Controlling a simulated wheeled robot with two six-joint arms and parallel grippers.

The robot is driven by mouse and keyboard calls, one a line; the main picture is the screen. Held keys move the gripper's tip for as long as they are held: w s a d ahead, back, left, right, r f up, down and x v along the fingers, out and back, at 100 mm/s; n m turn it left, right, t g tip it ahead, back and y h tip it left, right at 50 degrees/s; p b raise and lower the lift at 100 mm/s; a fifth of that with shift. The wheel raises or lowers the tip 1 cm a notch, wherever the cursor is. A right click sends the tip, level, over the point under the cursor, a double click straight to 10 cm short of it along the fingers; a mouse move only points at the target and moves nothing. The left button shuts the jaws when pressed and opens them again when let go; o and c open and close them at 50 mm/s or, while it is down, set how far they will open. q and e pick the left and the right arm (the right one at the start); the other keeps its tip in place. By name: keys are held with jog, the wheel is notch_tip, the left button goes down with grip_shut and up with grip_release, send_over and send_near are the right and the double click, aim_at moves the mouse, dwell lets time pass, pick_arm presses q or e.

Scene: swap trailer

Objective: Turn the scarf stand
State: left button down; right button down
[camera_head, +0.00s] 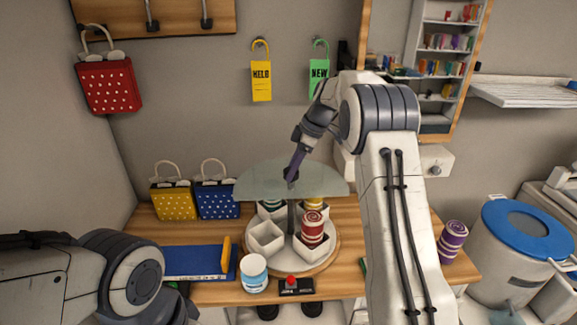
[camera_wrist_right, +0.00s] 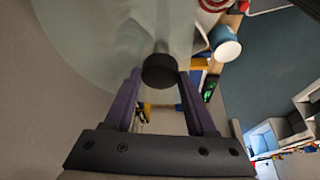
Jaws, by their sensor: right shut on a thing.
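The scarf stand stands on the wooden table, with a round white base (camera_head: 287,262), square white bins (camera_head: 266,238) and a translucent round top (camera_head: 262,182). A red striped rolled scarf (camera_head: 312,228) sits in the front right bin; yellow and green rolls show partly under the top. My right gripper (camera_head: 290,176) reaches down to the middle of the top and is shut on its black knob. In the right wrist view the black knob (camera_wrist_right: 160,71) sits between the two purple fingers. My left arm shows at the lower left, its gripper out of view.
A white-and-blue jar (camera_head: 254,273) and a small black box with a red button (camera_head: 292,284) stand before the stand. Yellow (camera_head: 173,200) and blue (camera_head: 217,199) bags stand behind. A purple roll (camera_head: 453,240) is at right.

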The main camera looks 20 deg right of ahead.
jog(key=shift+w+d+r+n+g+p, duration=0.15)
jog(key=shift+n+g+p, duration=0.2)
jog(key=shift+n+p, duration=0.65)
jog(key=shift+w+r+n+g+p, duration=0.15)
jog(key=shift+n+g+p, duration=0.2)
jog(key=shift+n+p, duration=0.65)
jog(key=n+p, duration=0.2)
jog(key=n+g+p, duration=0.1)
jog(key=n+p, duration=0.1)
jog(key=shift+w+n+g, duration=0.1)
jog(key=shift+n+g, duration=0.2)
jog(key=shift+n+g+p, duration=0.4)
jog(key=shift+n+p, duration=0.7)
jog(key=shift+p, duration=0.25)
jog(key=shift+c, duration=2)
grip_release()
jog(key=shift+w, duration=0.1)
jog(key=shift+o, duration=0.9)
jog(key=shift+f, duration=0.15)
